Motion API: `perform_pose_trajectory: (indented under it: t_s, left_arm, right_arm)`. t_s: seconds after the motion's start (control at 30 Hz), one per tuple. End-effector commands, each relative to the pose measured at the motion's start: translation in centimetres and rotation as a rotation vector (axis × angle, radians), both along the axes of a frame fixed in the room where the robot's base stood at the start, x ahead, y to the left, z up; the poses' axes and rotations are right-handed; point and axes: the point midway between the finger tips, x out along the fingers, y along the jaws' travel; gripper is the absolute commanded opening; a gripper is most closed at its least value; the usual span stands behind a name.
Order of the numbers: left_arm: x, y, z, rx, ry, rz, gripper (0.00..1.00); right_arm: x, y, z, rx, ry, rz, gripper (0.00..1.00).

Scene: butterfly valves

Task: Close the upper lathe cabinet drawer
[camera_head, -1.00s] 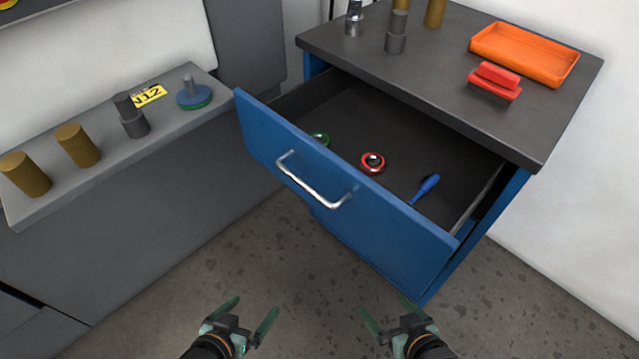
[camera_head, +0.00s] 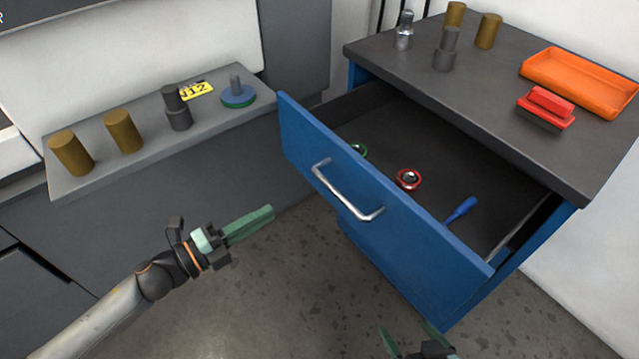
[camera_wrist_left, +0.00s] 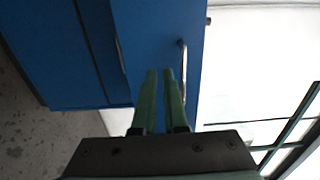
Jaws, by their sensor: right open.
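The upper drawer (camera_head: 385,195) of the blue lathe cabinet is pulled well out. Its blue front carries a silver bar handle (camera_head: 345,192). My left gripper (camera_head: 268,214) is left of and below the handle, apart from it and pointing toward the drawer front. In the left wrist view its fingers (camera_wrist_left: 160,75) are close together with a narrow gap and nothing seen between them; the handle (camera_wrist_left: 183,75) shows just beyond and to the right. My right gripper (camera_head: 405,338) is open at the bottom edge, partly cut off, below the drawer.
In the drawer lie a red ring-like part (camera_head: 408,179), a green one (camera_head: 359,150) and a blue-handled tool (camera_head: 460,209). The cabinet top holds an orange tray (camera_head: 580,82) and cylinders. A grey ledge (camera_head: 145,150) with cylinders stands left. Floor before the drawer is clear.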

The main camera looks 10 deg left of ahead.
Motion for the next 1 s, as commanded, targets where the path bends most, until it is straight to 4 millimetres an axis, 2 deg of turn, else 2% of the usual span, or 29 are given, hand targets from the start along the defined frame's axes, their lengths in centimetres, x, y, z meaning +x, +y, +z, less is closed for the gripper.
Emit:
perform_pose_trajectory:
  t_s: [0.07,0.27,0.8,1.0]
  left_arm:
    - [0.2,-0.2,0.1,0.014,-0.016,-0.015,0.0]
    - [1.8,-1.9,0.3,0.011,-0.018,-0.014,0.0]
    - [8.5,-8.6,0.2,0.007,-0.013,-0.012,0.0]
    - [9.7,-9.8,0.1,0.008,-0.011,-0.011,0.0]
  right_arm:
    - [0.0,0.0,0.1,0.0,-0.001,-0.001,1.0]
    - [0.0,-0.1,0.0,-0.001,0.001,-0.001,1.0]
    - [-0.3,-0.1,-0.5,-0.004,0.01,-0.001,1.0]
    - [-0.3,-0.2,-0.6,-0.005,0.01,0.0,1.0]
